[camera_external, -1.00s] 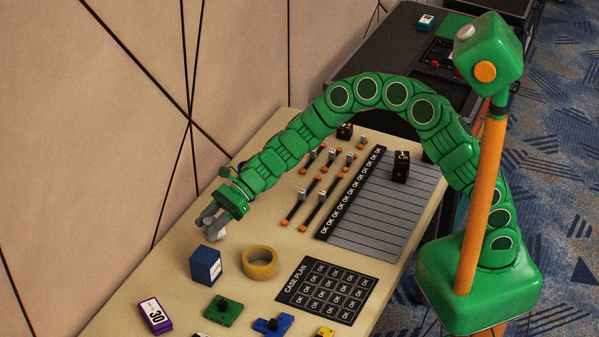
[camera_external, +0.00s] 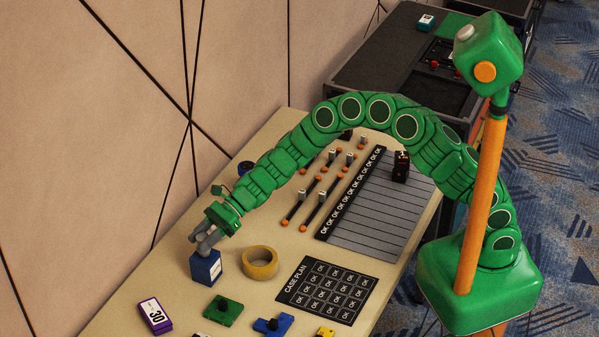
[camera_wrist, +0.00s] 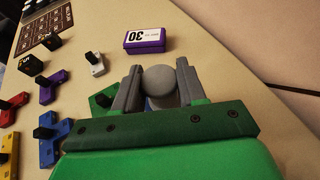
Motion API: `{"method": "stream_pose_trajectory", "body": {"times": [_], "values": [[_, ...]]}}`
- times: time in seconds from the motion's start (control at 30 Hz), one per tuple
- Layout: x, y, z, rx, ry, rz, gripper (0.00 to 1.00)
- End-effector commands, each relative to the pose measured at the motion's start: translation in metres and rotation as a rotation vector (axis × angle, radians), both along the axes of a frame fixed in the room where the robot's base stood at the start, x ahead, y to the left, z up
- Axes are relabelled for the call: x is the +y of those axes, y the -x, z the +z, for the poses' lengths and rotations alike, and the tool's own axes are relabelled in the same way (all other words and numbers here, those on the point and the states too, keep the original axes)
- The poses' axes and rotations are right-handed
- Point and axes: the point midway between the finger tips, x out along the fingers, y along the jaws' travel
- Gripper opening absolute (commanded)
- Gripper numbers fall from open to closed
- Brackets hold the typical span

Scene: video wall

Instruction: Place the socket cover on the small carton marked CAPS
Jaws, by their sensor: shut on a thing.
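The socket cover (camera_wrist: 158,79) is a grey rounded piece. My gripper (camera_wrist: 159,92) is shut on it, one finger on each side. In the external view my gripper (camera_external: 204,243) is directly over the small blue carton (camera_external: 206,270), its fingers at or just above the carton's top. I cannot tell whether the cover touches the carton. The carton has faint pale lettering on one face, too small to read. In the wrist view the cover and fingers hide most of the carton; only a bit of blue shows below.
A tan tape roll (camera_external: 260,262) stands close to the right of the carton. A purple box marked 30 (camera_external: 155,316), a green block (camera_external: 223,310) and a blue block (camera_external: 273,325) lie nearer the front. The black CASE PLAN mat (camera_external: 325,289) lies to the right.

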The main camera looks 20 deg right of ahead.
Motion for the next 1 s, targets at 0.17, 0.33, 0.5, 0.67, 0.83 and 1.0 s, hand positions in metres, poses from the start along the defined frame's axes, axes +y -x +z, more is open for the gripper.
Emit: {"method": "stream_pose_trajectory", "body": {"times": [0.17, 0.33, 0.5, 0.67, 0.83, 1.0], "values": [[0.0, 0.0, 0.0, 0.0, 0.0, 0.0, 0.12], [0.0, 0.0, -0.001, 0.0, 0.0, 0.0, 0.53], [0.0, 0.0, -0.001, 0.0, 0.0, 0.0, 0.66], [0.0, 0.0, -0.001, 0.0, 0.0, 0.0, 0.66], [-0.003, -0.002, 0.003, 0.0, 0.0, -0.001, 0.66], [-0.019, -0.01, 0.012, -0.001, -0.002, -0.004, 0.66]]}}
